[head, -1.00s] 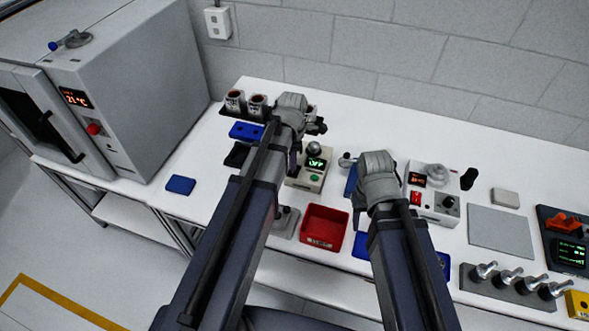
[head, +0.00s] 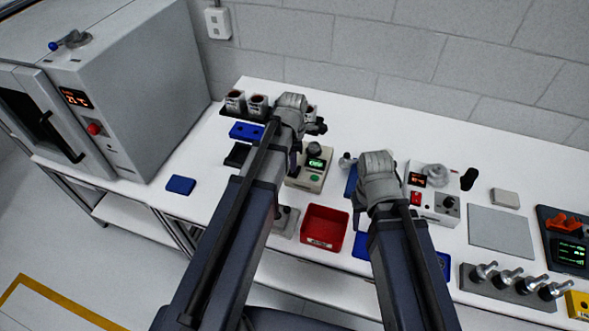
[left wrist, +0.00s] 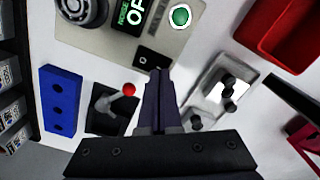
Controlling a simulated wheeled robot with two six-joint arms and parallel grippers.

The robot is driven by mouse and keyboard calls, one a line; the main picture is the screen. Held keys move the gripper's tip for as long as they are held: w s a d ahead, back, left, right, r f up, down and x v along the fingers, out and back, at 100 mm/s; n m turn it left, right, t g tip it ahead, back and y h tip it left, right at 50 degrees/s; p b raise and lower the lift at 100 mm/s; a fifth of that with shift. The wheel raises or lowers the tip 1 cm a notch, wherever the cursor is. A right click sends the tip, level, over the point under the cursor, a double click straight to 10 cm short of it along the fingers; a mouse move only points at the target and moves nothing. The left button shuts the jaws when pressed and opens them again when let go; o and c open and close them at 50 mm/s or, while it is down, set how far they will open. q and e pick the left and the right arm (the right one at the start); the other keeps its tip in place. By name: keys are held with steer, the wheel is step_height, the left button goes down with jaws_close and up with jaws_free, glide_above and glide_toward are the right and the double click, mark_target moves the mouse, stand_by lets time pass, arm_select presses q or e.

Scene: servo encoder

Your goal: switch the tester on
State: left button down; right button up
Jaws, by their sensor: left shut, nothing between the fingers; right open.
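The tester (head: 307,180) looks like the beige box with a dark display, a grey knob on top and a round green button (head: 314,178). In the left wrist view the tester (left wrist: 178,44) shows green letters reading OFF on its display (left wrist: 134,14). A small black switch-like part (left wrist: 148,59) sits on its near edge. My left gripper (left wrist: 159,74) is shut and empty, its fingertips close beside that black part; I cannot tell whether they touch. In the head view my left arm partly covers the tester's left side. My right gripper (head: 362,200) is open, right of the tester and mostly hidden by its wrist.
A red bin (head: 323,228) stands in front of the tester. A black base with a red-knobbed lever (left wrist: 108,108) and a blue block (left wrist: 60,100) lie left of my fingers. A grey metal fixture (left wrist: 218,92) lies to the right. A white device (head: 433,205) stands further right.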

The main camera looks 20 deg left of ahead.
arm_select(q)
steer(key=shift+f+b, duration=0.9)
arm_select(e)
steer(key=shift+f, duration=0.9)
arm_select(q)
steer(key=shift+r, duration=0.15)
arm_select(e)
steer(key=shift+r, duration=0.15)
arm_select(q)
step_height(320, 180, up, 7)
steer(key=p, duration=0.7)
arm_select(e)
step_height(320, 180, up, 7)
